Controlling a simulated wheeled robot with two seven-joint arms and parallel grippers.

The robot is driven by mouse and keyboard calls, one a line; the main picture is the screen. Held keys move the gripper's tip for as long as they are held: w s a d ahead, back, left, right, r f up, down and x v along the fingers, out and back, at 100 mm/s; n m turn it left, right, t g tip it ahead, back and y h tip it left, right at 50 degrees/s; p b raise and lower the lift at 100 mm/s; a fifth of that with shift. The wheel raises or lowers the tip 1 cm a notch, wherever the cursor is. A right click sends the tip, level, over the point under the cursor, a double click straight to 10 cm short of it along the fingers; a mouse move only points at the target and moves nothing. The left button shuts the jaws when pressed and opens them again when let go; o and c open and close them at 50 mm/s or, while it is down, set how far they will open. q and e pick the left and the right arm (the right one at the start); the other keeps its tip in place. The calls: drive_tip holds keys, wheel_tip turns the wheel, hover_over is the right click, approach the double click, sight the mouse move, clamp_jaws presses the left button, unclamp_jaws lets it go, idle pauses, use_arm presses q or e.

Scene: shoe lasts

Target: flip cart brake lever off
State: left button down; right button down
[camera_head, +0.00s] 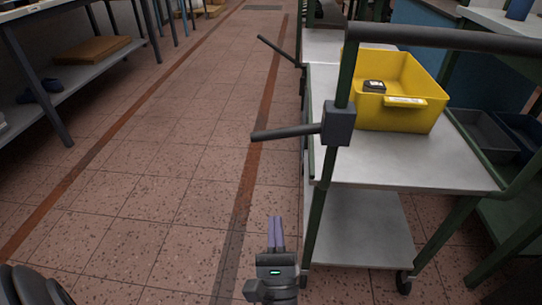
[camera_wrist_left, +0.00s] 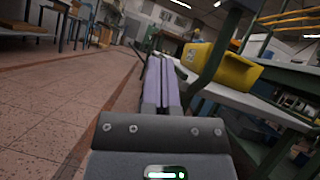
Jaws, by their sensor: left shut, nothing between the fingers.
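The cart (camera_head: 400,162) stands at the right of the head view, with a grey deck and green posts. Its dark brake lever (camera_head: 285,132) sticks out to the left, nearly level, from a dark block (camera_head: 338,122) on the near post. My left gripper (camera_head: 276,220) is shut and empty, below the lever and apart from it in the picture. Its two purple fingers (camera_wrist_left: 160,62) lie together in the left wrist view. I cannot make out the lever clearly there. My right gripper is not in view.
A yellow bin (camera_head: 415,118) with a small dark item (camera_head: 374,86) stands on the cart deck. Another dark bar (camera_head: 278,50) sticks out farther back. A shelf with a brown box (camera_head: 92,49) is at the left. The tiled floor (camera_head: 170,150) between is clear.

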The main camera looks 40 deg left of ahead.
sight(286, 133)
use_arm(q)
drive_tip(key=s+r+p+x, duration=0.1)
drive_tip(key=r+x, duration=0.1)
drive_tip(key=x, duration=1)
drive_tip(key=shift+r, duration=0.3)
drive_tip(key=shift+r, duration=0.1)
